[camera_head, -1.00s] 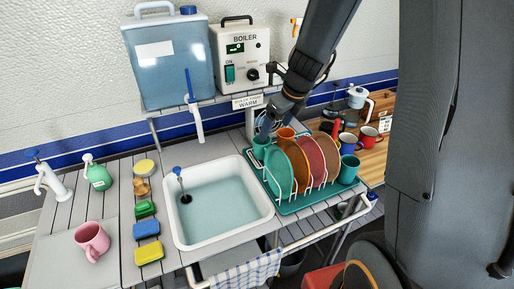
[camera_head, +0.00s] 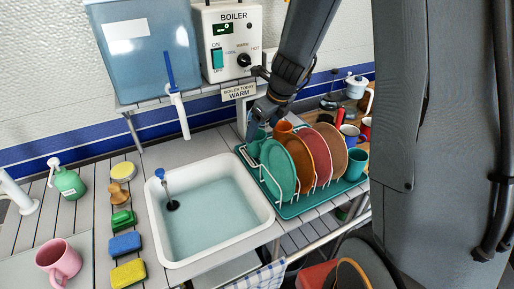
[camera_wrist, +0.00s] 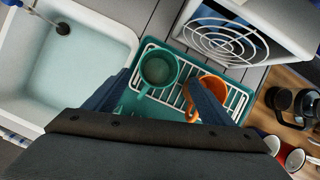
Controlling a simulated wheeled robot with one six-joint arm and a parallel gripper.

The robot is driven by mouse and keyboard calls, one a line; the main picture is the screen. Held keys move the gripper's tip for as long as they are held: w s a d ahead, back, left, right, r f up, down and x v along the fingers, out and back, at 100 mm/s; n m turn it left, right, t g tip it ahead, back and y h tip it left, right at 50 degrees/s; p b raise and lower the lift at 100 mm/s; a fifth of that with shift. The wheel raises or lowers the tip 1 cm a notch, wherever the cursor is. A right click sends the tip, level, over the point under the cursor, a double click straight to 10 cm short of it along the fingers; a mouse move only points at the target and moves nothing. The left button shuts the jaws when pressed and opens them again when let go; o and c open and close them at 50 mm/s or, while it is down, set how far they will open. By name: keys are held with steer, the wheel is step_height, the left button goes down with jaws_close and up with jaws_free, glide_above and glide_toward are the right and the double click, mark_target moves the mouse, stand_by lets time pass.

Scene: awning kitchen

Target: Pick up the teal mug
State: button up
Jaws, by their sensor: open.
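A teal mug (camera_head: 256,147) stands at the back left of the teal dish rack (camera_head: 300,209). In the wrist view the teal mug (camera_wrist: 158,66) is seen from above, open side up, with its handle towards the bottom of the picture. My gripper (camera_head: 256,121) is just above this mug, its fingers pointing down. In the wrist view my gripper (camera_wrist: 160,78) is open, with one finger on each side of the mug; I cannot tell if they touch it. A second teal mug (camera_head: 355,163) stands at the rack's right end.
An orange mug (camera_wrist: 211,92) is close beside the right finger. Several plates (camera_head: 279,170) stand upright in front. The sink (camera_head: 160,225) is to the left, and the boiler (camera_head: 228,42) is behind. More mugs (camera_head: 350,135) are on the right.

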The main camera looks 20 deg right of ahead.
mark_target(258, 138)
steer(key=x, duration=0.5)
steer(key=shift+w+a+f+b, duration=0.1)
steer(key=shift+a+f+b, duration=0.1)
steer(key=shift+f+b, duration=0.15)
steer(key=shift+c, duration=0.4)
steer(key=c, duration=1)
